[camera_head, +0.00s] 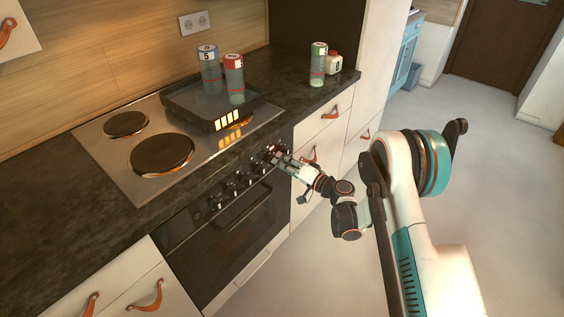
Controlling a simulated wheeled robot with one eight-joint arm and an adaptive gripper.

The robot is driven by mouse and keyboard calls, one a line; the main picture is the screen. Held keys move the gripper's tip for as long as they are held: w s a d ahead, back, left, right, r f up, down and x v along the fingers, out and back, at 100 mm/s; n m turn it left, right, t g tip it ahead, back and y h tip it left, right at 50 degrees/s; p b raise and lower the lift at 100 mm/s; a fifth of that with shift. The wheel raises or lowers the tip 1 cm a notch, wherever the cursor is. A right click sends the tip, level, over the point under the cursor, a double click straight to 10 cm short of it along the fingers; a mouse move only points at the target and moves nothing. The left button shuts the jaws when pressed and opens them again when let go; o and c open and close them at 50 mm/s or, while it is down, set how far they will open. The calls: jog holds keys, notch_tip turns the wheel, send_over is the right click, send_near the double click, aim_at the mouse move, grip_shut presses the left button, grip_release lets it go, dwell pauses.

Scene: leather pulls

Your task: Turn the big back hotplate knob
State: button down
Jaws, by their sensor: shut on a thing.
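The hob (95,145) is a steel plate set in a dark worktop, with a big dark hotplate (162,154) at the front and a smaller one (125,123) behind it. A row of dark knobs (233,190) runs along the oven's front panel. My gripper (275,155) is at the right end of this row, shut on a knob there. The fingers mostly hide that knob, and its turn angle cannot be read. A small red glow shows beside the fingertips.
Two cans, one blue-labelled (208,70) and one red-labelled (234,80), stand in the tray. The oven door (232,240) lies below the knobs. Open floor (330,270) is at right.

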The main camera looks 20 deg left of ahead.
jog(key=c, duration=1.7)
grip_release()
jog(key=shift+o, duration=0.2)
jog(key=v, duration=0.7)
jog(key=shift+d, duration=0.3)
